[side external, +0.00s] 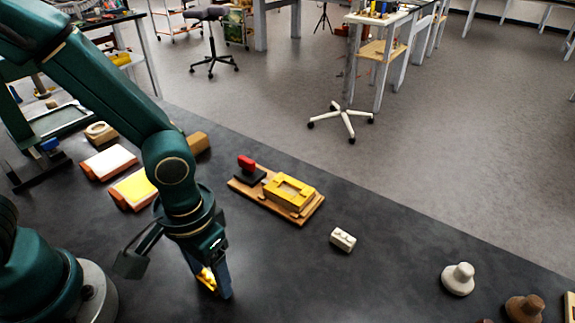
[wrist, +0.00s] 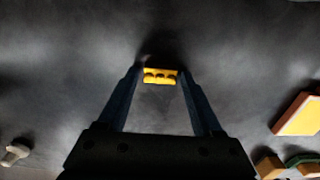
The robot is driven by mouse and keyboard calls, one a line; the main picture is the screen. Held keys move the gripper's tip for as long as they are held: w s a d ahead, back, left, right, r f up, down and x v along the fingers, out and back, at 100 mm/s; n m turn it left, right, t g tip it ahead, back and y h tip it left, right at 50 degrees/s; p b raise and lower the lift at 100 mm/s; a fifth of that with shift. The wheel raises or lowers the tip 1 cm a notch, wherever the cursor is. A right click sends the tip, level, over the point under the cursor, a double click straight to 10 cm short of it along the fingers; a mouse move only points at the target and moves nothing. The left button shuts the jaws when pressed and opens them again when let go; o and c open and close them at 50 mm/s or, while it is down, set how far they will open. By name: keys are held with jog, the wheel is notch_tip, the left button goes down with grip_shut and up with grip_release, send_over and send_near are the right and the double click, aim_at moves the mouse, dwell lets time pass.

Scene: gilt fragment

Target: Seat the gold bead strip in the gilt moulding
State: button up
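The gold bead strip (wrist: 161,76) is a short yellow bar with rounded bumps. It spans the space between my fingertips in the wrist view, and its ends appear to touch both fingers. My gripper (wrist: 161,74) is shut on it. In the side view my gripper (side external: 212,284) points down low over the dark table at the lower left, with the strip (side external: 206,278) partly hidden by a finger. I cannot tell whether the strip touches the table. The gilt moulding (side external: 304,187) is a yellow block with a recess, on a wooden board (side external: 265,202) right of and beyond my gripper.
A red-handled black block (side external: 248,172) stands at the board's left end. A pale bumpy block (side external: 343,239) lies right of the board. White (side external: 458,279) and brown (side external: 524,308) knobs stand at lower right. Yellow-topped (side external: 133,189) and white-topped (side external: 109,162) blocks lie left.

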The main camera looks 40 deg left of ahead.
aim_at(210, 277)
dwell(0.3)
notch_tip(210, 277, up, 12)
jog(key=s+a+r+t, duration=0.1)
jog(key=a+r+t, duration=0.2)
jog(key=a+t, duration=0.2)
jog(key=a, duration=0.3)
jog(key=shift+s+a+r, duration=0.15)
jog(key=shift+s+a, duration=0.1)
jog(key=shift+a+t, duration=0.25)
jog(key=shift+t, duration=0.05)
jog(key=c, duration=0.3)
jog(key=shift+s, duration=0.1)
